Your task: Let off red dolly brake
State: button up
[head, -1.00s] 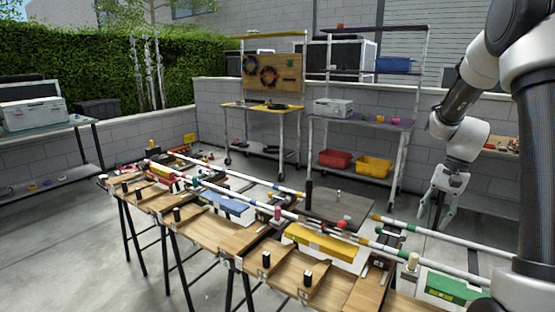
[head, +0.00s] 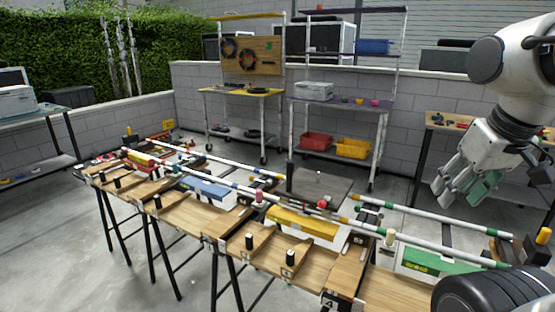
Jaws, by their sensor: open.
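The red dolly (head: 141,157) appears as a small red and white block between the white rails at the far left end of the long wooden bench (head: 185,225). Its brake is too small to make out. My gripper (head: 462,195) is at the right, far from the red dolly, in the air near the green end of the rails. Its fingers point down and left, spread apart, with nothing seen between them.
A blue block (head: 204,187), a yellow block (head: 302,222) and a green block (head: 437,262) sit along the same bench. Black and pale pegs stand up from it. Shelving with a red bin (head: 316,141) and yellow bin (head: 353,149) is behind. The floor at front left is clear.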

aim_at(321, 204)
jog(key=k+l+u, duration=0.1)
jog(key=k+l, duration=0.3)
jog(key=k+l+u, duration=0.15)
jog(key=k+l, duration=0.2)
jog(key=k, duration=0.25)
jog(key=k+l+u, duration=0.1)
jog(key=k+l, duration=0.2)
jog(key=k, duration=0.25)
jog(key=i+j+u, duration=0.25)
jog(key=i+j, duration=0.55)
jog(key=i, duration=0.15)
